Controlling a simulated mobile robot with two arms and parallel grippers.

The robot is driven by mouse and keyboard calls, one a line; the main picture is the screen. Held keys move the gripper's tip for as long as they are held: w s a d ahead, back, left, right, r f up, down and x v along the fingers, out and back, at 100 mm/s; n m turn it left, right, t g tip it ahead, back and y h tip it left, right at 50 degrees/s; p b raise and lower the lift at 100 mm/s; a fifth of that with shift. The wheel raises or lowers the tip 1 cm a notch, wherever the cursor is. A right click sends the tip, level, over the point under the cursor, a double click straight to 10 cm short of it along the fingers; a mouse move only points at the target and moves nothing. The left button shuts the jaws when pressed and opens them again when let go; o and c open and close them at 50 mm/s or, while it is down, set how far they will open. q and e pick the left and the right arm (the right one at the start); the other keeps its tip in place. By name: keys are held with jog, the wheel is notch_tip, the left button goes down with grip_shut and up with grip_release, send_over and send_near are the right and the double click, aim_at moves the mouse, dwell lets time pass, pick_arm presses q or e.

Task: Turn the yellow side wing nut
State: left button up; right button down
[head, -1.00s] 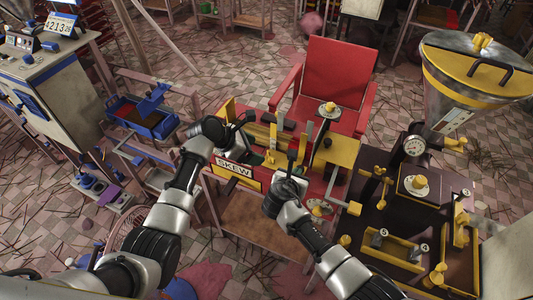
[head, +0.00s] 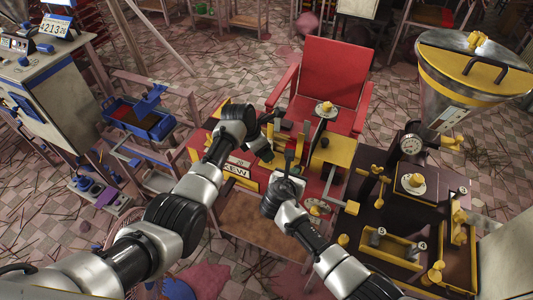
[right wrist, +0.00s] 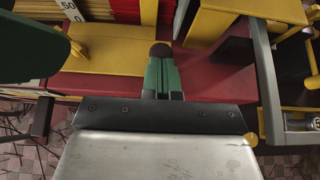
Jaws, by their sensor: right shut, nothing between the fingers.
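Several yellow knobs and wing-shaped pieces show in the head view; I cannot tell for sure which is the side wing nut. One yellow winged piece (head: 453,143) sticks out under the hopper at the right, and a yellow knob (head: 352,207) sits at the dark bench's left edge. My right gripper (head: 289,158) is over the red SKEW bench. In the right wrist view its green fingers (right wrist: 163,76) are together and empty, above a red surface between yellow parts.
The red SKEW bench (head: 305,222) carries upright yellow plates (head: 305,134). A red chair (head: 336,72) stands behind it. The dark bench (head: 385,222) with a gauge (head: 411,143) and metal hopper (head: 475,75) is at the right. A blue tray (head: 150,125) is at the left.

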pick_arm(q)
jog(key=shift+x, duration=2.35)
jog(key=c, duration=0.9)
